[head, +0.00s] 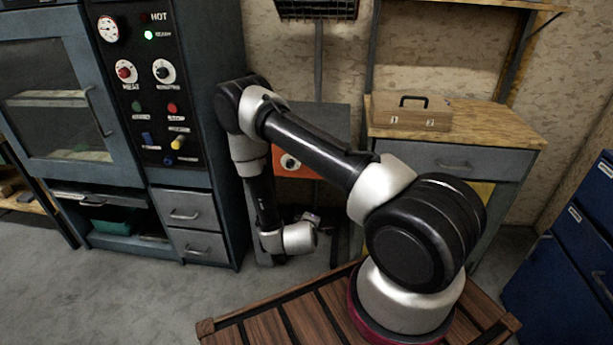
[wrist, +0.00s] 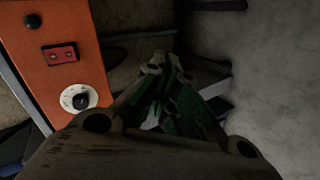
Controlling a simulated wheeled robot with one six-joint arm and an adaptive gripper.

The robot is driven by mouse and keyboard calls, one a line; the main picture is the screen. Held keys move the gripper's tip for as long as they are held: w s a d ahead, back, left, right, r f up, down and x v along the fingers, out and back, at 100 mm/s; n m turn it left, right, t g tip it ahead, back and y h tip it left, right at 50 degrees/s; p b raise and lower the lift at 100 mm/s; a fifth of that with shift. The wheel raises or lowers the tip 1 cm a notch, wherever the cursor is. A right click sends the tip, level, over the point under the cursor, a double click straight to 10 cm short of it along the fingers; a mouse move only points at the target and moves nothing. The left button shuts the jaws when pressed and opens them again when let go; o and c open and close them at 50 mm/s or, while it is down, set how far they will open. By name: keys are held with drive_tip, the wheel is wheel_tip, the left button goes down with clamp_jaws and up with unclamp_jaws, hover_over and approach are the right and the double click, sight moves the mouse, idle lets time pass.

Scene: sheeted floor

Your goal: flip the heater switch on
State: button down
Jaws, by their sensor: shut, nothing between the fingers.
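The heater shows an orange panel (head: 310,167), partly hidden behind my arm in the head view. The orange panel fills the upper left of the wrist view (wrist: 65,20). A red switch plate (wrist: 60,54) with two small pale marks is on it; its on or off position is too small to tell. A white dial with a black knob (wrist: 79,99) is near the panel's edge, and a dark round part (wrist: 33,20) is at the other end. My gripper (wrist: 158,68) is shut and empty, beside the panel and apart from the switch. In the head view my wrist mostly hides it.
An oven cabinet (head: 205,95) with a black control panel stands on the left. A workbench (head: 480,125) with a wooden box (head: 411,112) stands behind on the right. Blue drawers (head: 570,245) are at the far right. Grey floor (head: 150,290) is open at front left.

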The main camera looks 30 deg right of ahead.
drive_tip(key=w+r+n+t+h, duration=0.2)
drive_tip(key=w+r+n+t, duration=0.1)
drive_tip(key=r, duration=0.7)
drive_tip(key=shift+w+d+n+t, duration=0.2)
drive_tip(key=shift+n+t, duration=0.2)
drive_tip(key=shift+t, duration=0.4)
drive_tip(key=x, duration=1.4)
drive_tip(key=shift+d, duration=0.15)
drive_tip(key=shift+w+d+f, duration=0.1)
drive_tip(key=shift+w+d, duration=0.05)
